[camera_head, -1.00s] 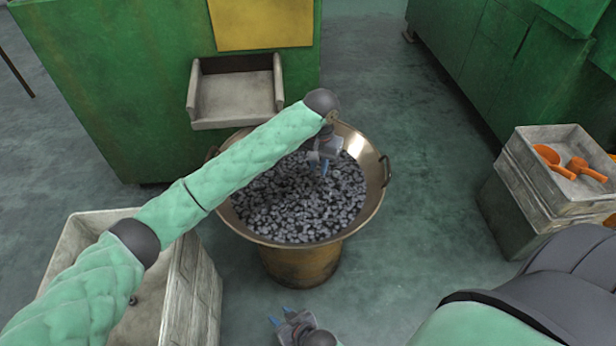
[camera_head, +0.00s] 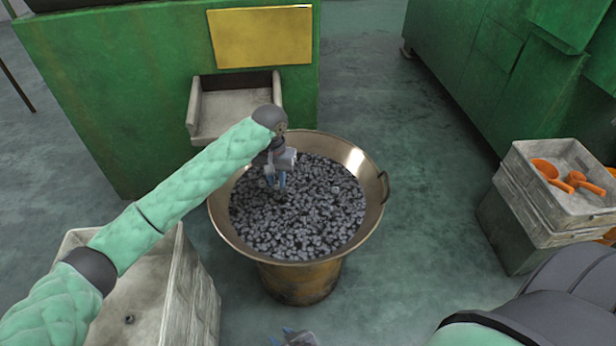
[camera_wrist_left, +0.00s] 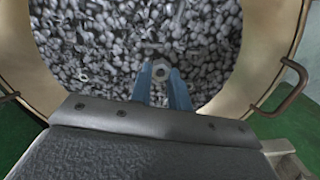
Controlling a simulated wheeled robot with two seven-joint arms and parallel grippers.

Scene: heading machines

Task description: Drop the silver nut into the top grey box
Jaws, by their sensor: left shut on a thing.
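My left gripper (camera_head: 277,186) is over the left part of the big round pan, pointing down. It is shut on a silver nut (camera_wrist_left: 160,73), which shows between the blue fingertips in the left wrist view. Below it, the pan (camera_head: 362,165) is full of small grey metal parts (camera_head: 310,215). A grey box (camera_head: 190,290) stands at the lower left, with one small ring-like piece (camera_head: 130,319) inside. Another grey box (camera_head: 540,215) tops a stack at the right and holds orange scoops (camera_head: 560,178). My right gripper (camera_head: 281,336) is at the bottom edge, mostly cut off, its blue tips apart.
A green machine (camera_head: 100,110) with a yellow panel (camera_head: 260,38) and a grey chute (camera_head: 235,108) stands behind the pan. Another green machine (camera_head: 490,60) is at the upper right. Bare floor (camera_head: 420,200) lies between the pan and the right stack.

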